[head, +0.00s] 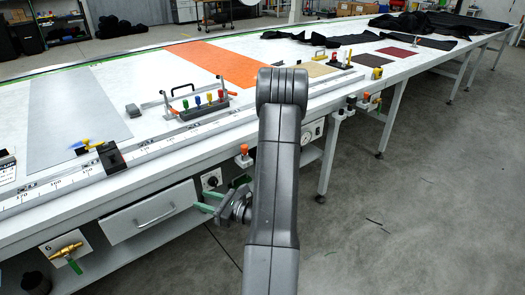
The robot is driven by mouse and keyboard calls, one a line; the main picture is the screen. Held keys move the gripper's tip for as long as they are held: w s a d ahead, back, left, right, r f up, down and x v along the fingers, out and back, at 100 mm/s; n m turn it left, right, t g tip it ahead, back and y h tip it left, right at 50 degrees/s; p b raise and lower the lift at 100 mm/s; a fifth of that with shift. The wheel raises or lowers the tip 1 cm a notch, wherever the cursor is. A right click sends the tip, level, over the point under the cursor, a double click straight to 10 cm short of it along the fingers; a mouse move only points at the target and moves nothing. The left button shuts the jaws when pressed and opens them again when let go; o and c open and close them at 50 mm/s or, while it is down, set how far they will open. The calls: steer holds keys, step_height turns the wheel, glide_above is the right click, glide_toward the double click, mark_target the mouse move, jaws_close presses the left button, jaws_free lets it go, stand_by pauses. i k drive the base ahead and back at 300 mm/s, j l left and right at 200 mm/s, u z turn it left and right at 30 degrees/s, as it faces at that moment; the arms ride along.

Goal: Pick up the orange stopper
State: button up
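A small orange-topped stopper (243,150) sits on the front edge of the long white table, just left of my arm. Another orange-topped piece (365,97) is on the same edge farther right. I cannot tell which one the task means. My gripper (208,201), with green fingertips, is in front of the table, below and left of the nearer stopper and apart from it. The two fingertips look spread with nothing between them. My arm hides part of the table edge to the right of the nearer stopper.
The table carries a scale rail (180,146), a rack of coloured-handled tools (203,108), an orange sheet (215,65) and dark cloth (410,25). A drawer (150,212) and a brass valve (66,250) are under the front edge. The floor at right is mostly clear.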

mark_target(244, 148)
steer(key=j+z, duration=0.15)
steer(key=z, duration=0.35)
steer(key=i+j+z, duration=0.1)
steer(key=z, duration=0.4)
steer(key=j+z, duration=0.3)
steer(key=z, duration=0.2)
steer(key=j, duration=0.4)
steer(key=k+j, duration=0.1)
steer(key=j, duration=0.35)
